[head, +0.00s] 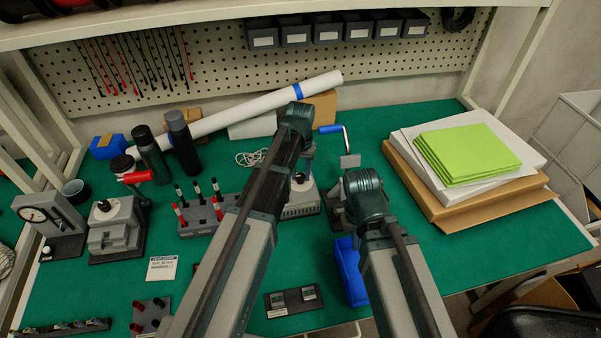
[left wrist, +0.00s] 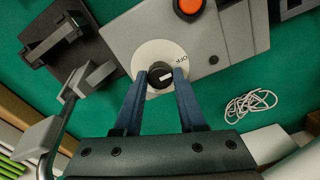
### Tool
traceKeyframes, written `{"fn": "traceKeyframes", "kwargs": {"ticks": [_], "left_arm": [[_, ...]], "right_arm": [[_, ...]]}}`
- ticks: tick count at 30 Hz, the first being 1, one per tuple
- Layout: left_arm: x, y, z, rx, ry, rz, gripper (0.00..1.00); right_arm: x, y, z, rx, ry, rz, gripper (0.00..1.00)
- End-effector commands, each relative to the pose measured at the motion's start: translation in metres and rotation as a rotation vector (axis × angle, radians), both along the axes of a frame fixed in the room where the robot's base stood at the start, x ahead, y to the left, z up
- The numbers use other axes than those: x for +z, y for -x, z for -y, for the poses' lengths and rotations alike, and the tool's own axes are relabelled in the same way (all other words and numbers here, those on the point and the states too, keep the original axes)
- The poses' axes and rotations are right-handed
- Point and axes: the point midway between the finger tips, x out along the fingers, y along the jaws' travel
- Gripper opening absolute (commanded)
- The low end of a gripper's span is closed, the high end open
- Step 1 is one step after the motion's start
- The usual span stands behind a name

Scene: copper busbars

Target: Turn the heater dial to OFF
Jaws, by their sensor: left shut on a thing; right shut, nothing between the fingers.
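The heater (head: 302,208) is a light grey box with a vented front, partly behind my left arm. In the left wrist view its grey top carries a white dial plate (left wrist: 153,50) marked OFF at the right. A dark round knob with a white mark, the heater dial (left wrist: 157,83), sits on this plate. My left gripper (left wrist: 160,74) is shut on the dial, one blue finger on each side. The mark points roughly rightward; its exact alignment with OFF is unclear. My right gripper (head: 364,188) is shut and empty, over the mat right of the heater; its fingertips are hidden.
A crank tool with a blue handle (head: 331,129) stands close right of the heater. A blue bin (head: 350,275) is below my right wrist. A rack of markers (head: 204,212) is left of the heater. An orange button (left wrist: 188,6) is beyond the dial. A white cord (left wrist: 247,105) lies nearby.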

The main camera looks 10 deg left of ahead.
Motion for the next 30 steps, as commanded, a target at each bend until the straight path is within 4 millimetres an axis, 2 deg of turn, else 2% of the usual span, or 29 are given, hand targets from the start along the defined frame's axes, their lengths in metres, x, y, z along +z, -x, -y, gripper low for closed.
{"fn": "traceKeyframes", "kwargs": {"ticks": [5, 6, 10, 11, 23, 30], "left_arm": [[0.0, 0.0, 0.0, 0.002, 0.0, 0.0, 0.0], [0.0, 0.0, 0.0, 0.002, 0.0, 0.0, 0.43], [0.0, 0.0, 0.0, 0.001, 0.0, 0.0, 0.67], [0.0, 0.0, 0.0, 0.001, 0.0, 0.0, 0.69], [0.003, 0.0, 0.0, 0.0, 0.0, 0.0, 0.69], [0.022, 0.0, 0.0, 0.0, 0.0, 0.0, 0.69]], "right_arm": [[0.0, 0.0, 0.0, 0.0, 0.0, 0.0, 0.0], [0.0, 0.0, 0.0, 0.0, 0.0, 0.0, 0.0], [0.0, 0.0, 0.0, 0.0, 0.0, 0.0, 0.0], [0.0, 0.0, 0.0, 0.0, 0.0, 0.0, 0.0], [0.003, 0.0, 0.0, 0.0, 0.0, 0.0, 0.0], [0.022, 0.0, 0.0, 0.0, 0.0, 0.0, 0.0]]}}
